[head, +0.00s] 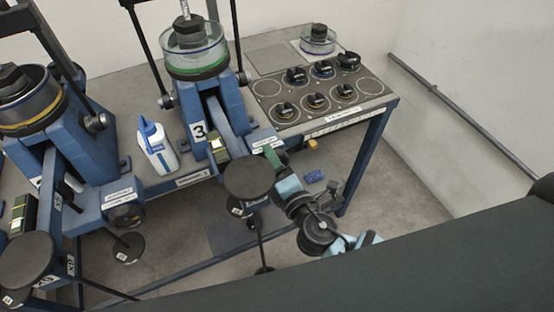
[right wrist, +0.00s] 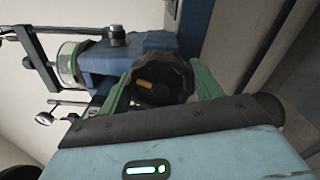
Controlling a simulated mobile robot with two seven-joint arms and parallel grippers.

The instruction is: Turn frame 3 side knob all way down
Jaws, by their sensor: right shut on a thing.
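Frame 3 (head: 197,131) is the blue lever frame with a white "3" plate and a round clear cell with a green band on top. Its side knob (right wrist: 160,82) is black and lobed with an orange mark, seen in the right wrist view. My right gripper (head: 274,163) is at the right side of frame 3, by the bench's front edge. Its green fingers sit on both sides of the knob, shut on it, in the wrist view (right wrist: 155,90). In the head view the knob is hidden by my gripper. My left gripper is not in view.
A white and blue bottle (head: 157,146) stands left of frame 3. Several black weights (head: 316,101) sit on a panel at right. A blue item (head: 315,177) lies on the floor.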

